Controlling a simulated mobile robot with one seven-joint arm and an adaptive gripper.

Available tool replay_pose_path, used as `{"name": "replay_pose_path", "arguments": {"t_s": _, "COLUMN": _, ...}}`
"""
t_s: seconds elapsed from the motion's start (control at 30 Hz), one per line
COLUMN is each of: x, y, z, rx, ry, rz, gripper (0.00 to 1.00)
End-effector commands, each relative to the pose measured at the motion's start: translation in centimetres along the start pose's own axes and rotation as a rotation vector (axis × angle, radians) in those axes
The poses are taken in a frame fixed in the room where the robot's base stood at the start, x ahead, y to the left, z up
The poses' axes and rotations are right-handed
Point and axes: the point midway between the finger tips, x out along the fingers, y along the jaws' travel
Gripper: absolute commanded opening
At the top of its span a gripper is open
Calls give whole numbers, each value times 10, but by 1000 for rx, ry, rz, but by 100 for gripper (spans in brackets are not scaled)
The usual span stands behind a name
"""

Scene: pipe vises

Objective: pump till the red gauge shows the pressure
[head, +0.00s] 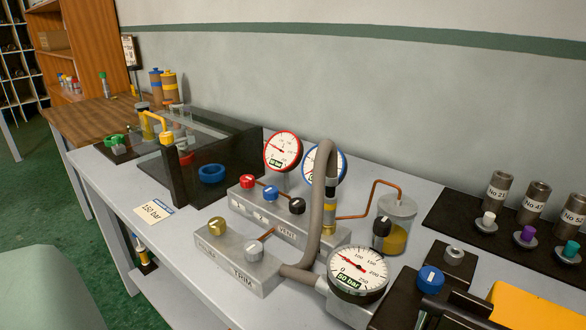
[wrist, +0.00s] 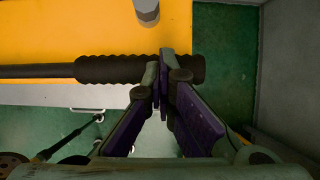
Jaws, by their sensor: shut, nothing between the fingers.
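The red gauge (head: 283,150) stands at the back of the metal valve block; its needle points to the upper left, too small to read exactly. A card reading "150 bar" (head: 153,211) lies near the table's front edge. A black lever with a ribbed grip (wrist: 110,69) runs across the wrist view over a yellow surface (wrist: 60,30). A black bar (head: 468,312), perhaps the same lever, shows at the bottom right in the head view. My gripper (wrist: 163,82) is shut and empty at the grip's right end; whether it touches is unclear. It is out of the head view.
A blue-rimmed gauge (head: 335,164) and a silver gauge (head: 358,272) stand near the grey hose (head: 325,190). Red, blue and black knobs sit on the valve block (head: 270,214). A blue knob (head: 430,278) is beside the yellow block (head: 525,302). Labelled metal cylinders stand at right.

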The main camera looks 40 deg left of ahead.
Motion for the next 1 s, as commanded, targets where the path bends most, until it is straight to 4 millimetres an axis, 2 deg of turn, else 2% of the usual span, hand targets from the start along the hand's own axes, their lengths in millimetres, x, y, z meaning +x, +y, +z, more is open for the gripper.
{"name": "replay_pose_path", "arguments": {"t_s": 0.03, "x": 8, "y": -1, "z": -4, "rx": 1, "ry": 1, "rz": 0, "gripper": 0}}
{"name": "replay_pose_path", "arguments": {"t_s": 0.3, "x": 29, "y": -4, "z": -16, "rx": 1, "ry": 1, "rz": 0, "gripper": 0}}
{"name": "replay_pose_path", "arguments": {"t_s": 0.47, "x": 36, "y": -5, "z": -20, "rx": 1, "ry": 4, "rz": 1, "gripper": 0}}
{"name": "replay_pose_path", "arguments": {"t_s": 0.77, "x": 37, "y": -4, "z": -22, "rx": 1, "ry": 11, "rz": 5, "gripper": 0}}
{"name": "replay_pose_path", "arguments": {"t_s": 0.87, "x": 30, "y": -4, "z": -18, "rx": 1, "ry": 11, "rz": 5, "gripper": 0}}
{"name": "replay_pose_path", "arguments": {"t_s": 1.0, "x": 11, "y": -2, "z": -7, "rx": 0, "ry": 8, "rz": 3, "gripper": 0}}
